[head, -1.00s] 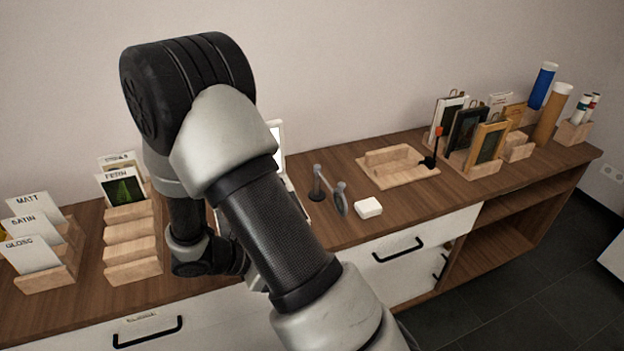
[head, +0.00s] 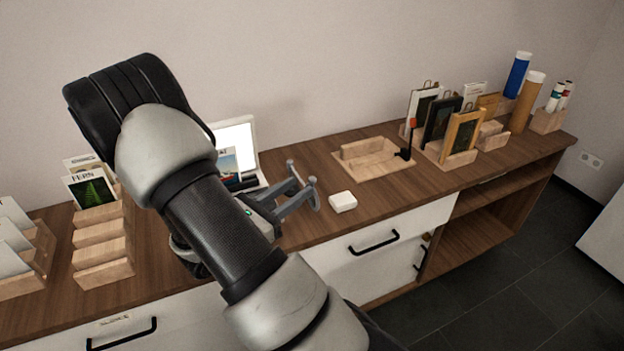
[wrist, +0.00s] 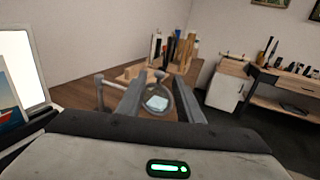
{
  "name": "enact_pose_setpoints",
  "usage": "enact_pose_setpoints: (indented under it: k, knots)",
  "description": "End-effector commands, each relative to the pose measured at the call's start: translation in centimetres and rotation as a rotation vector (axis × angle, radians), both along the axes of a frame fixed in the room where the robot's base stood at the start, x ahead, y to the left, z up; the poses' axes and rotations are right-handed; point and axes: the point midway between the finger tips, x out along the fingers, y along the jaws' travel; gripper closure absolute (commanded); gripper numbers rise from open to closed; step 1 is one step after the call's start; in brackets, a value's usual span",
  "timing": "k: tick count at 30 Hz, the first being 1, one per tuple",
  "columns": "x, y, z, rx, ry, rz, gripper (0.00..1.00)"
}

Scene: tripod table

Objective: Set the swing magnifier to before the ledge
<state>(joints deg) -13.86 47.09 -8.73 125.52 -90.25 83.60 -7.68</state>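The swing magnifier has a grey post, an arm and a round lens. In the wrist view its lens ring (wrist: 158,103) shows between my fingers, with its post at the left. In the head view its lens end (head: 314,192) is just at my fingertips, and the fingers partly cover the rest. My gripper (head: 298,192) is open; its two fingers (wrist: 157,88) stand apart on either side of the lens, and I cannot tell whether they touch it. A wooden board with a raised wooden ledge (head: 368,148) lies farther right on the counter.
A small white block (head: 342,202) lies just right of the magnifier. Framed cards (head: 462,135) and tubes stand at the far right. A screen (head: 236,145) is behind my gripper; card racks (head: 100,240) are left.

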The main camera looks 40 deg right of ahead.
Motion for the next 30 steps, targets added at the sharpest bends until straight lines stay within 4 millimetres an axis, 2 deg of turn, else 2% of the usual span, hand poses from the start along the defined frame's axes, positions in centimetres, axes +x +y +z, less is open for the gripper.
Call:
enact_pose_setpoints:
  k: [3, 9, 15, 22, 28, 30]
  knots:
    - [0.3, -2.5, -0.1, 0.001, -0.001, -0.004, 0.67]
    - [0.8, -5.2, -0.1, 0.001, -0.001, -0.002, 0.67]
    - [1.0, -6.3, 0.0, 0.001, 0.0, -0.001, 0.67]
    - [1.0, -6.3, 0.0, 0.001, 0.0, 0.0, 0.67]
    - [1.0, -6.3, 0.0, 0.001, 0.0, 0.0, 0.99]
    - [1.0, -6.3, 0.0, 0.001, 0.0, 0.0, 1.0]
